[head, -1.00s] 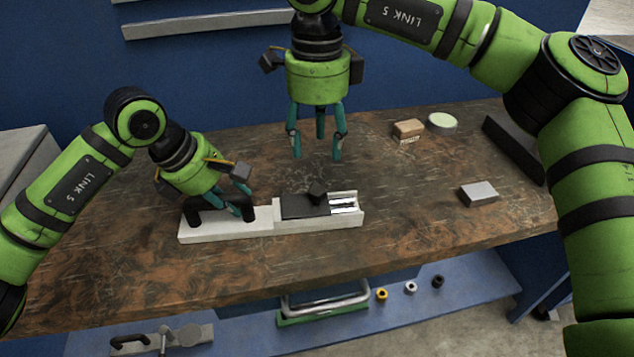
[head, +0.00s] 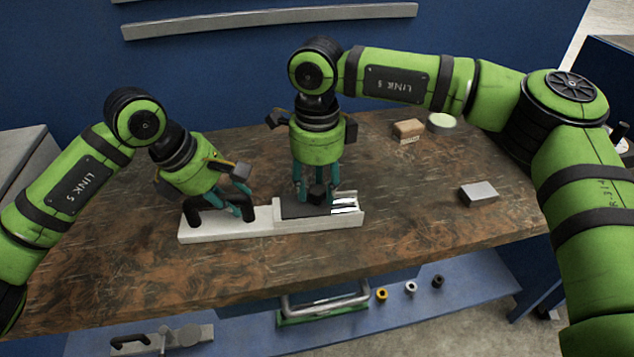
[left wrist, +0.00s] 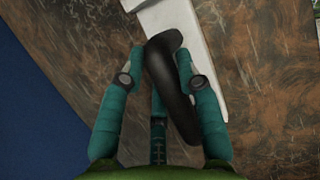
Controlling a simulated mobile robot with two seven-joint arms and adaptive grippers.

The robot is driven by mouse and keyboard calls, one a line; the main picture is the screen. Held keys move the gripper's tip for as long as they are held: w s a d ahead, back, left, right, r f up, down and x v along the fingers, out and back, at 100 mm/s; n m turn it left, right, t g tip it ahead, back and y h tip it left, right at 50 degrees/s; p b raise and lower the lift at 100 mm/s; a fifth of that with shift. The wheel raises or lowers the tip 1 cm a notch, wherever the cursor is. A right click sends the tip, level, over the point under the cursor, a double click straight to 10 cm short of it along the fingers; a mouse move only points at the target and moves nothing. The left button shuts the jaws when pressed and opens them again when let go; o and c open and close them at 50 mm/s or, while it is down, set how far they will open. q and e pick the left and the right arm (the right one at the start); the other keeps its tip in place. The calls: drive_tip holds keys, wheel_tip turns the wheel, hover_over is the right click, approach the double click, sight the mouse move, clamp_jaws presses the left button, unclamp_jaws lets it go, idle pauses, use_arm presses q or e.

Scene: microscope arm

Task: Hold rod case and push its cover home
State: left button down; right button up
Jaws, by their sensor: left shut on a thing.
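The white rod case (head: 210,236) lies on the wooden table, with a black handle (left wrist: 165,75) on its left part. My left gripper (head: 238,212) is shut on that handle, which runs between its fingers in the left wrist view. The dark cover (head: 292,208) lies on the right part of the case, with a black knob (head: 317,193) on top. Bright rods (head: 345,207) show in the open right end. My right gripper (head: 316,198) has come down around the knob, with its fingers apart on both sides; I cannot tell whether they touch it.
A brown brush-like block (head: 408,130) and a round pale-green-topped tin (head: 440,122) stand at the back right. A grey block (head: 478,193) lies to the right. The table's front left is clear. A lower shelf holds small parts.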

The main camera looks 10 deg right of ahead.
use_arm(q)
drive_tip(key=shift+r, duration=0.1)
use_arm(e)
clamp_jaws()
drive_tip(key=d, duration=0.6)
drive_tip(key=shift+s, duration=0.25)
use_arm(q)
drive_tip(key=shift+a, duration=0.1)
use_arm(e)
drive_tip(key=o, duration=0.7)
unclamp_jaws()
drive_tip(key=shift+a, duration=0.1)
drive_tip(key=shift+c, duration=0.2)
drive_tip(key=shift+r, duration=0.1)
drive_tip(key=shift+r, duration=0.35)
wheel_tip(320, 180, up, 11)
